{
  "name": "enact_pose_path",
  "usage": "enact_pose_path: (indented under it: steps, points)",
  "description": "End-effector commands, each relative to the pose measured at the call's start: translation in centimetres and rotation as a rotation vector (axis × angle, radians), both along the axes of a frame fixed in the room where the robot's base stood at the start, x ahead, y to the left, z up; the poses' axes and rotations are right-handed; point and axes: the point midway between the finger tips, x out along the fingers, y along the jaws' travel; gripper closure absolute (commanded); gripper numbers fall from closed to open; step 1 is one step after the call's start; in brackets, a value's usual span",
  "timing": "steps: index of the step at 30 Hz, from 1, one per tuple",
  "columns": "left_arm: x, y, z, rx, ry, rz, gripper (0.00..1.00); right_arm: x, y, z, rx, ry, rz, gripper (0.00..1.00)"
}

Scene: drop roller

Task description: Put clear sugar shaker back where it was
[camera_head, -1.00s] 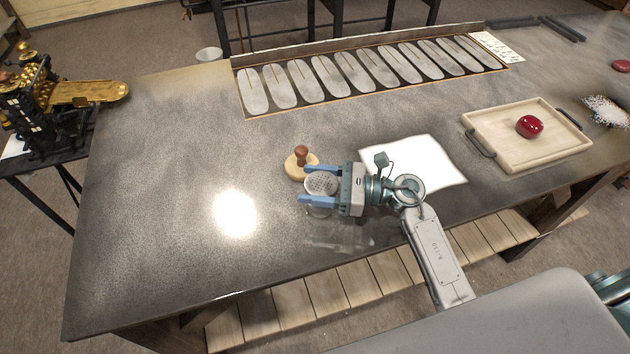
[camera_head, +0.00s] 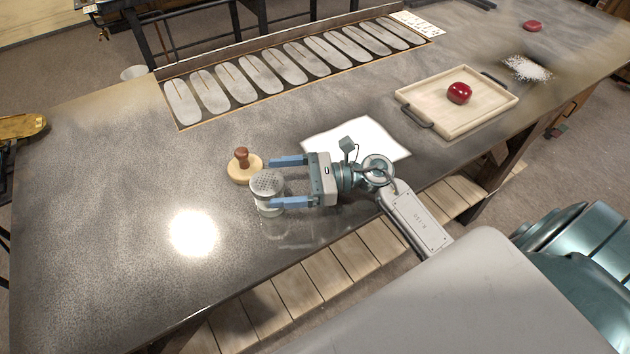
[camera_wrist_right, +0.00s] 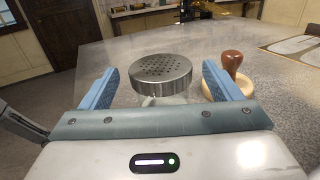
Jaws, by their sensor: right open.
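The clear sugar shaker (camera_head: 268,192) with its perforated metal lid stands upright on the table, left of the white sheet. My right gripper (camera_head: 287,181) is open, its blue fingers pointing left. In the right wrist view the shaker's lid (camera_wrist_right: 161,73) shows ahead, between the two spread fingers of the gripper (camera_wrist_right: 160,90), with a gap on each side. Its body is mostly hidden below the lid. My left gripper is not in view.
A wooden stamp with a brown knob (camera_head: 243,164) stands just behind the shaker. A white sheet (camera_head: 375,137) lies behind the right arm. A wooden tray (camera_head: 420,101) holding a red object (camera_head: 459,93) is at the right. The table's left part is clear.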

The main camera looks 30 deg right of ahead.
Motion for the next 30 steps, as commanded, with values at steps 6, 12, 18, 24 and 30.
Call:
enact_pose_path:
  steps: [6,12,18,24,30]
  points:
    - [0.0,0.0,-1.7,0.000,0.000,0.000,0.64,-1.2,-2.8,-0.4,-0.006,0.001,0.001,0.15]
    - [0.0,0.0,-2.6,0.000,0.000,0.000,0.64,-2.2,-5.0,-0.3,-0.004,0.002,0.002,0.15]
    - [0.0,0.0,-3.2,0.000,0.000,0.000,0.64,-2.7,-6.3,-0.2,-0.002,0.001,0.001,0.15]
    - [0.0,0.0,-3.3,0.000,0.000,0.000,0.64,-3.0,-6.8,-0.1,0.001,0.002,0.001,0.15]
    - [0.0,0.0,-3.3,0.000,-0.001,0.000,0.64,-3.0,-6.8,0.0,0.000,0.001,0.000,0.15]
